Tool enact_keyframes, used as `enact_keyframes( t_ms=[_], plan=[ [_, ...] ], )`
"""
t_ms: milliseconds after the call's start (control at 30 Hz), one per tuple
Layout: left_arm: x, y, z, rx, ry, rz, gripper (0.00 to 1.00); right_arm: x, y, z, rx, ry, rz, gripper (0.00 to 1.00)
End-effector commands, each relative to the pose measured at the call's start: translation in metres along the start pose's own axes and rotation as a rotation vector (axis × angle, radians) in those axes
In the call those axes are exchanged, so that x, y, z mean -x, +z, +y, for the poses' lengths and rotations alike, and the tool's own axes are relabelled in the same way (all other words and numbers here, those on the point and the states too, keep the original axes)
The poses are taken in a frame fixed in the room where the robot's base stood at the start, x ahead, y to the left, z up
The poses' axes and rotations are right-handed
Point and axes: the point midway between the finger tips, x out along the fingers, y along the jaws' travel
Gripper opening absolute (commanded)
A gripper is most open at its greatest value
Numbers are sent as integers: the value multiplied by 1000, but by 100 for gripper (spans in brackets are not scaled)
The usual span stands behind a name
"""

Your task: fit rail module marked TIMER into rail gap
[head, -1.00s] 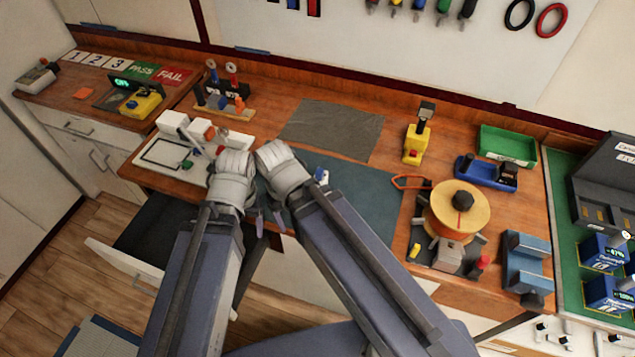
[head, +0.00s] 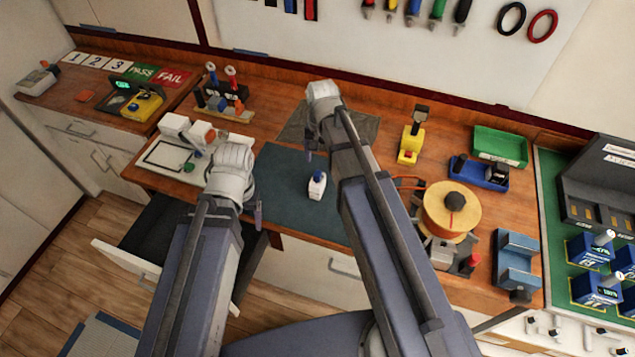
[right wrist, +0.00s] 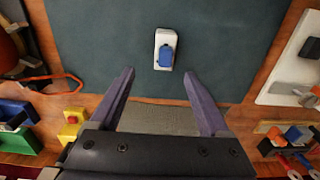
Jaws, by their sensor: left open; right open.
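A small white module with a blue top (head: 317,186) stands on the dark mat (head: 285,190). It also shows in the right wrist view (right wrist: 164,48), ahead of my fingertips. No TIMER marking can be read on it. I cannot make out a rail gap in either view. My right gripper (head: 311,146) is over the far side of the mat, beyond the module. Its fingers (right wrist: 160,76) are open and empty, apart from the module. My left gripper (head: 258,214) is at the mat's near left edge, left of the module, open with nothing seen in it.
A white board (head: 172,158) with small parts lies left of the mat. An orange spool (head: 449,210), a yellow device (head: 411,145), a blue tool (head: 480,172) and a green bin (head: 500,146) are on the right. The mat around the module is clear.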

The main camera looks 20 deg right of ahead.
Motion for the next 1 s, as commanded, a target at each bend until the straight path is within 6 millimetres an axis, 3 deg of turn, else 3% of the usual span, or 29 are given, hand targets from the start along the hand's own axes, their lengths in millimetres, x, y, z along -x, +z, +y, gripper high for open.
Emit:
enact_keyframes(
  t_ms=[300,667,1000],
  plan=[
    [-26,-2,2,-1,0,0,74,-26,2,-1,5,0,0,80],
    [-35,-2,3,-1,0,0,74,-36,3,-3,6,1,0,80],
    [-76,-4,7,0,0,0,74,-76,7,-8,6,1,0,80]
  ],
)
